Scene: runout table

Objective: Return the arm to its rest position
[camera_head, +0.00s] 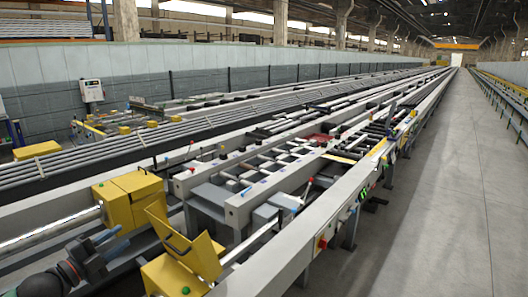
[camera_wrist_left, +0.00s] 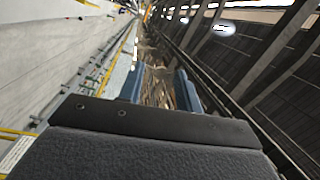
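My left arm (camera_head: 72,272) comes in at the lower left corner of the head view, dark with a green ring. Its left gripper (camera_head: 112,240) has bluish fingers and is over the left part of the runout table, in front of a yellow box-shaped guard (camera_head: 128,197). In the left wrist view the two blue-grey fingers of the gripper (camera_wrist_left: 160,82) stand apart with nothing seen between them. I cannot tell how near the fingers are to the table parts. My right arm and gripper are not in view.
The runout table (camera_head: 262,192) with rails and rollers runs far back. A second yellow guard with a raised flap (camera_head: 183,255) stands at the front. A control box (camera_head: 92,90) is on the left wall. The floor (camera_head: 440,200) to the right is clear.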

